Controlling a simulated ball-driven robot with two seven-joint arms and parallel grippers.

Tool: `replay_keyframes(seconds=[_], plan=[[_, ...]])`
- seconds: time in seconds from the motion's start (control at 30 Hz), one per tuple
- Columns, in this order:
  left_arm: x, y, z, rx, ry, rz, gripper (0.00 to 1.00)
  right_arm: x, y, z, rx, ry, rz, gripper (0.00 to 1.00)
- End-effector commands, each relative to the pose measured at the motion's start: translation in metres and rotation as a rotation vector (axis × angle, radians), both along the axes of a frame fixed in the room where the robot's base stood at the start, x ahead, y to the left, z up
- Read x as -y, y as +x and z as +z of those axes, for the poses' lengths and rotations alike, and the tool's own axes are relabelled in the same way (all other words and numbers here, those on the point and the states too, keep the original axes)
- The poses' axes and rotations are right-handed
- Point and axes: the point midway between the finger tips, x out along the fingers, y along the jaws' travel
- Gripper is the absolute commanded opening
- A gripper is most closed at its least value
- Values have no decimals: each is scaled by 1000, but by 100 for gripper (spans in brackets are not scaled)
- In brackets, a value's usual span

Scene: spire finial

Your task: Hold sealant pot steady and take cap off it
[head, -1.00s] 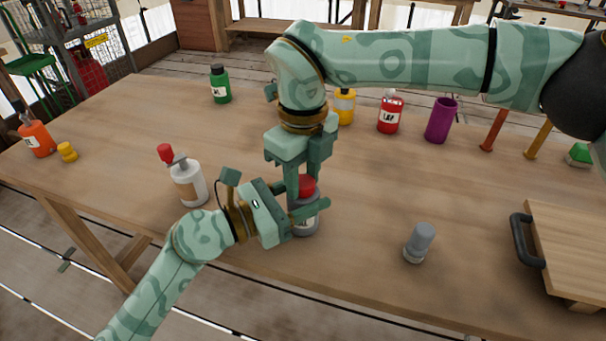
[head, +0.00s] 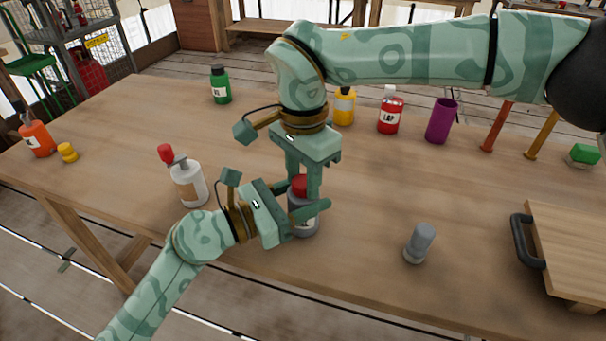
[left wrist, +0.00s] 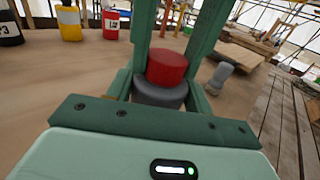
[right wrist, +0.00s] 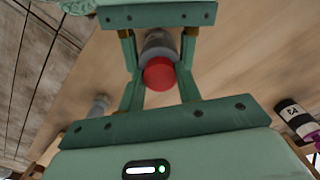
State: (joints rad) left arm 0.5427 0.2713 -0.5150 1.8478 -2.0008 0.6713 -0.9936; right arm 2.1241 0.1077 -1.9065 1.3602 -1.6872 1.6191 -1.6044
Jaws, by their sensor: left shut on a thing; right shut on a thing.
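The sealant pot (head: 301,224) is grey with a pale label and stands upright near the table's front edge. Its red cap (head: 299,186) sits on top, and in the left wrist view the cap (left wrist: 167,66) rests against the pot's grey top (left wrist: 160,92). My left gripper (head: 304,220) is shut on the pot's body from the left side. My right gripper (head: 305,192) points down from above and is shut on the cap. In the right wrist view the cap (right wrist: 159,74) lies between its fingers. The fingers hide part of the pot and label.
A white bottle with a red top (head: 188,184) stands close to my left arm. A grey cylinder (head: 420,243) and a wooden board with a black handle (head: 570,245) are to the right. Several bottles and a purple cup (head: 441,120) stand farther back.

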Motion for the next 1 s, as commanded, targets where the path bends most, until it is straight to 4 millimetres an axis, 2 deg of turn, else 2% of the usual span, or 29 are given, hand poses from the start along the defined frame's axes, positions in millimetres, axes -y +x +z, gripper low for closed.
replay_keyframes(seconds=[0.27, 1.0], plan=[[1, -1, -1, -2, 0, -2, 0, 0, 1, 2, 4, 0, -2, 7], [0, 0, -1, -3, 1, -1, 0, 0, 0, 23, 2, 1, -1, 7]])
